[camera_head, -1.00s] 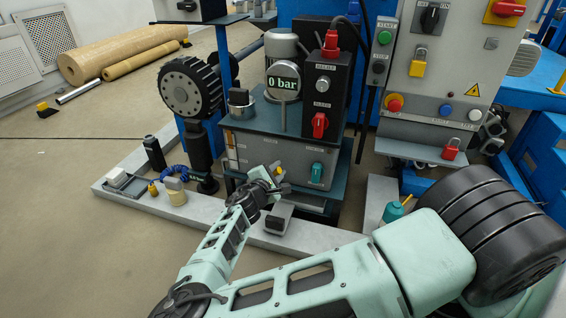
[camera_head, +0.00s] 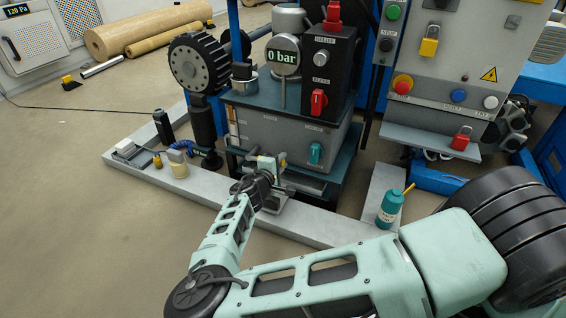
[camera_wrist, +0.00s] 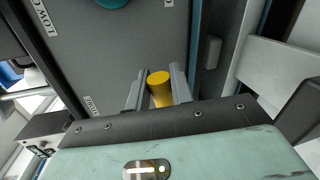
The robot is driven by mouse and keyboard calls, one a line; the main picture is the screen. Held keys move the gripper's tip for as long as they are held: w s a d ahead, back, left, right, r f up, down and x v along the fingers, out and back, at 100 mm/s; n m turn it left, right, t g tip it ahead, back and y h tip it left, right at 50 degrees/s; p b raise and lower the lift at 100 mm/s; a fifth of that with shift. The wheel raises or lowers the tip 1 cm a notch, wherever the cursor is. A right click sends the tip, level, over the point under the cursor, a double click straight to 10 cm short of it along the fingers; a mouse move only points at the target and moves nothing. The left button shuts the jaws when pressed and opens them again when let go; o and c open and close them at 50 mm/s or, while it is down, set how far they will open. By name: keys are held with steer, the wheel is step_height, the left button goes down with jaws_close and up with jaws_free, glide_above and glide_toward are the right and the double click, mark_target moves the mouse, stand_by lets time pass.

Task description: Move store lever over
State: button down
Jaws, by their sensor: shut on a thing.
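The store lever shows in the wrist view as a short yellow handle (camera_wrist: 160,88) in front of the grey panel of the winder cabinet. A small, partly cut label is on the panel beside it. My gripper (camera_wrist: 160,86) has one finger on each side of the yellow handle and is shut on it. In the head view my gripper (camera_head: 275,162) is at the lower left of the cabinet front (camera_head: 285,140), and my wrist hides the lever there.
A teal knob (camera_head: 316,154) sits on the cabinet front to the right of my gripper. A red switch (camera_head: 318,102) is on the black box above. A teal bottle (camera_head: 390,207) stands to the right. A pale base beam (camera_head: 320,230) runs below my arm.

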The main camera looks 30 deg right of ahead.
steer(key=shift+f, duration=0.15)
steer(key=c, duration=1.3)
jaws_free()
steer(key=shift+a, duration=0.1)
steer(key=shift+p+v, duration=3.6)
steer(key=shift+v, duration=5.1)
